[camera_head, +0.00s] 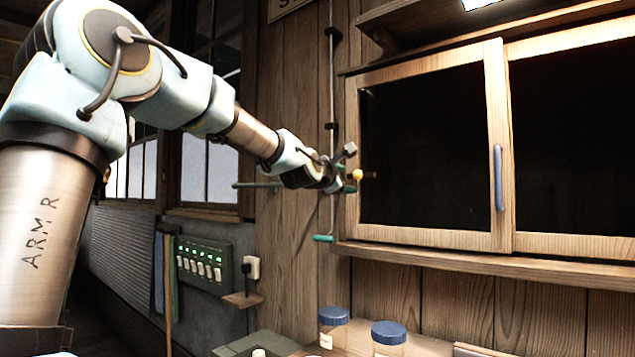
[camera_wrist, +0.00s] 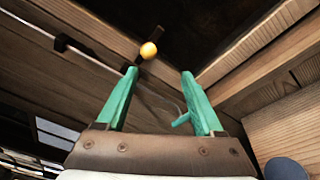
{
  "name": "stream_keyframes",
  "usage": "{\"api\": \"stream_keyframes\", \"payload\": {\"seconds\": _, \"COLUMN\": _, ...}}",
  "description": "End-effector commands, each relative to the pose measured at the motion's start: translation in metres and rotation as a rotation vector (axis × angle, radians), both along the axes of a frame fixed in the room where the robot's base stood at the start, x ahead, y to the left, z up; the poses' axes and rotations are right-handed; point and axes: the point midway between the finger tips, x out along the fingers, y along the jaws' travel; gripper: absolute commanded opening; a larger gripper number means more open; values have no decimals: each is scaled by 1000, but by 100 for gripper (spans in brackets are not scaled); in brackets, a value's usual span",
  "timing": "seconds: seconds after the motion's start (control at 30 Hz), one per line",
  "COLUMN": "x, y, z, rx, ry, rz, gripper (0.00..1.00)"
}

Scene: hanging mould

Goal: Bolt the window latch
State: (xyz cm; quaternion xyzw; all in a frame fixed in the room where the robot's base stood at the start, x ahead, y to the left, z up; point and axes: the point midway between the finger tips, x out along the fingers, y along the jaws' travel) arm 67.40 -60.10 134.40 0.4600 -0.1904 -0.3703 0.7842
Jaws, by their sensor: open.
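The wooden-framed window (camera_head: 495,110) has dark panes and a blue upright handle (camera_head: 498,178). At its left frame is a small yellow-orange knob (camera_head: 357,174), with a short dark bolt beside it; both look like the latch. In the wrist view the knob (camera_wrist: 148,50) and dark bolt (camera_wrist: 157,36) lie just beyond the fingertips, nearer the left finger. My gripper (camera_head: 345,182) is beside the knob in the head view. In the wrist view my gripper (camera_wrist: 159,74) has its green fingers wide apart with nothing between them. Whether the left fingertip touches the knob I cannot tell.
A thin metal rod (camera_head: 332,90) runs down the plank wall left of the window, with a green handle (camera_head: 323,238) low down. A wooden ledge (camera_head: 450,258) juts out below the window. Blue-lidded jars (camera_head: 388,335) stand below. A switch panel (camera_head: 203,265) is at left.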

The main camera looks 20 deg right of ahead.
Motion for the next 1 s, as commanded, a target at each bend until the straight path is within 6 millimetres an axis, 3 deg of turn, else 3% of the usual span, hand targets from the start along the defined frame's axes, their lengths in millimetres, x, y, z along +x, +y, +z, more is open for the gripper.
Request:
{"api": "stream_keyframes", "payload": {"seconds": 0.17, "x": -1, "y": -10, "z": 19, "rx": -85, "ry": 26, "rz": -11, "gripper": 69}}
{"api": "stream_keyframes", "payload": {"seconds": 0.37, "x": 11, "y": -26, "z": 20, "rx": -82, "ry": 28, "rz": -12, "gripper": 69}}
{"api": "stream_keyframes", "payload": {"seconds": 0.73, "x": 50, "y": -72, "z": 20, "rx": -77, "ry": 27, "rz": -11, "gripper": 69}}
{"api": "stream_keyframes", "payload": {"seconds": 1.0, "x": 66, "y": -89, "z": 18, "rx": -77, "ry": 25, "rz": -10, "gripper": 69}}
